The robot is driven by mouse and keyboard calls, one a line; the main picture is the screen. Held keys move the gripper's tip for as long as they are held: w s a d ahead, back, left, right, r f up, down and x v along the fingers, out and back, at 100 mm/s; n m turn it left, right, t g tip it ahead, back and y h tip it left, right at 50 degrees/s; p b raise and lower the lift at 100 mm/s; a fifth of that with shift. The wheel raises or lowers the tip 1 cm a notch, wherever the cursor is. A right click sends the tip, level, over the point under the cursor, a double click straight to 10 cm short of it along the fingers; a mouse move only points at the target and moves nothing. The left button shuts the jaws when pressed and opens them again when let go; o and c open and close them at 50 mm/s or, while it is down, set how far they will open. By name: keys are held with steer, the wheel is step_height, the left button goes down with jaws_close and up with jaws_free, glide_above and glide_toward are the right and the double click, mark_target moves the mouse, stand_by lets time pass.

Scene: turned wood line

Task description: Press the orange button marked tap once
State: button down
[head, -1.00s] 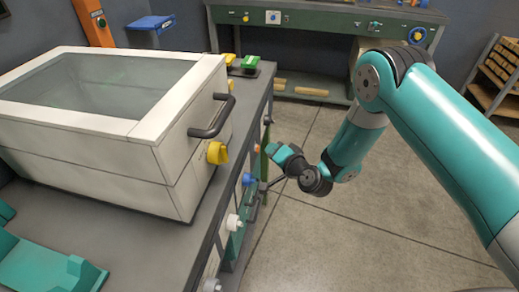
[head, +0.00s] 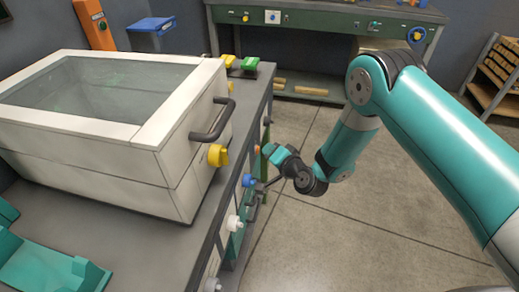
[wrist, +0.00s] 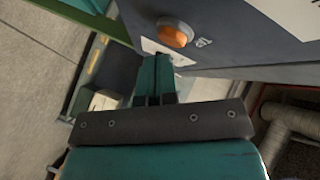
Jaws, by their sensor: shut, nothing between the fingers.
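The orange button (wrist: 176,33) is a round dome on the dark front panel of the bench in the wrist view, with a small marking beside it too blurred to read. In the head view it is a small orange spot (head: 257,149) on the bench front, partly beside my gripper. My gripper (head: 268,151) is shut and empty, its teal fingertips close to the bench front. In the wrist view my gripper (wrist: 156,62) has its fingertips below and left of the button. I see no clear contact with the button.
A white glass-topped box (head: 150,165) with a black handle stands on the bench (head: 120,240). A yellow knob (head: 217,155), blue knob (head: 249,180) and white knob (head: 234,222) stick out nearby. Open floor (head: 330,230) lies right of the bench.

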steer(key=shift+a+r+p, duration=0.2)
steer(key=shift+a+p, duration=0.25)
stand_by(0.4)
steer(key=shift+w+a+r+p, duration=0.1)
steer(key=shift+r+p, duration=0.1)
steer(key=shift+p, duration=0.1)
stand_by(0.7)
steer(key=shift+f+b, duration=0.1)
steer(key=shift+b, duration=0.45)
steer(key=d+b, duration=0.1)
steer(key=b, duration=0.1)
steer(key=d+b, duration=0.2)
steer(key=s+d+b, duration=0.1)
steer(key=d+b, duration=0.1)
steer(key=b, duration=0.1)
steer(key=shift+d+f, duration=0.25)
stand_by(0.7)
